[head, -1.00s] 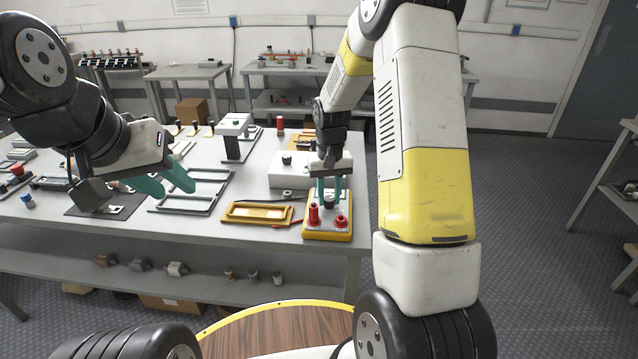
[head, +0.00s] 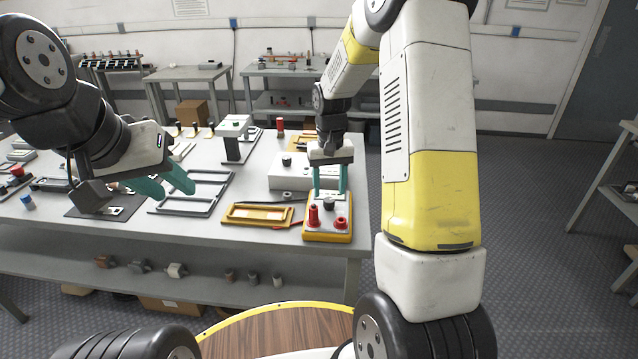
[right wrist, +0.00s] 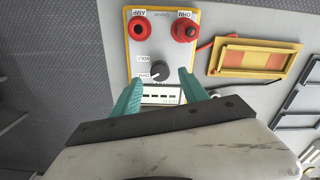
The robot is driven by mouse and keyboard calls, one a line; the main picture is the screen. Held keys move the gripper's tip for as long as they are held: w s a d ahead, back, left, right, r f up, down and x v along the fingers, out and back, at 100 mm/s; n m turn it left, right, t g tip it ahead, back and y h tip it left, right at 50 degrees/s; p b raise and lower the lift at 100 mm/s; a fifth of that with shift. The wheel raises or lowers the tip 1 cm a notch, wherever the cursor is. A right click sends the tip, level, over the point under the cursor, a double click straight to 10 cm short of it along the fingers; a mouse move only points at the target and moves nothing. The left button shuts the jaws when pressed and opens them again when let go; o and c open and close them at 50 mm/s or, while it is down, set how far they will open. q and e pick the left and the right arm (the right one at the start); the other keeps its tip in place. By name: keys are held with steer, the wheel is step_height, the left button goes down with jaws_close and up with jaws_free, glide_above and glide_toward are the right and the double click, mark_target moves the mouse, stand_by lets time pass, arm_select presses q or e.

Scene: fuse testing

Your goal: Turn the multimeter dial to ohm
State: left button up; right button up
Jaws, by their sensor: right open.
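The multimeter (head: 327,231) is a yellow-edged box with a pale face, at the table's front right corner. Its black dial (head: 328,203) also shows in the right wrist view (right wrist: 158,70), with a pale pointer line toward the lower left there; the small label beside it is hard to read. Two red terminals (right wrist: 139,29) sit on the face. My right gripper (head: 330,192) points down over the dial. It is open, with its green fingers apart on either side of the dial in the wrist view. My left gripper (head: 171,187) is open and empty over the table's left part.
A yellow tray (head: 258,213) lies left of the multimeter, with a red and black probe beside it. A white box with a black knob (head: 288,170) stands behind. Dark frames (head: 196,190) lie further left. Floor is free right of the table.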

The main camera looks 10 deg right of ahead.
mark_target(329, 199)
steer(key=shift+r, duration=2.1)
steer(key=shift+r, duration=0.1)
steer(key=s+r+t+y, duration=0.1)
steer(key=s+r+t, duration=0.2)
steer(key=s+r, duration=0.9)
steer(key=s+a+r+t, duration=0.1)
steer(key=s+r, duration=0.1)
steer(key=s, duration=0.4)
steer(key=s+a+r+t+y, duration=0.1)
steer(key=s+r+t, duration=0.1)
steer(key=s, duration=0.4)
steer(key=shift+s+r+n, duration=0.15)
steer(key=shift+r+n, duration=0.2)
steer(key=shift+n, duration=0.05)
